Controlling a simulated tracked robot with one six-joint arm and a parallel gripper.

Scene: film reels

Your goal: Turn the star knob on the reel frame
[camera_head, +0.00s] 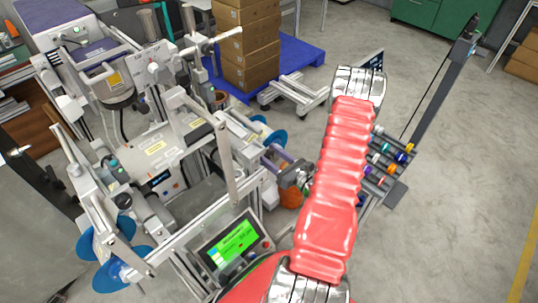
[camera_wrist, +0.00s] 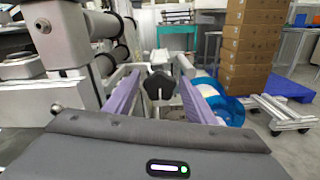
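A black star knob (camera_wrist: 159,84) on a thin stem shows in the middle of the wrist view, on the metal reel frame (camera_head: 238,170). My gripper (camera_wrist: 158,77) is open, with one purple finger on each side of the knob. Gaps show between the knob and both fingers, so neither seems to touch it. I cannot tell how deep the knob lies between the fingertips. In the head view my gripper (camera_head: 272,158) is at the right side of the frame, near a blue reel, and I cannot make out the knob there.
A blue reel (camera_wrist: 218,100) is just right of the right finger. A panel with a green screen (camera_head: 234,243) stands at the frame's front. More blue reels (camera_head: 105,262) hang at the left. Boxes (camera_head: 250,60) stand on a blue pallet (camera_head: 301,53) behind. The floor at right is largely clear.

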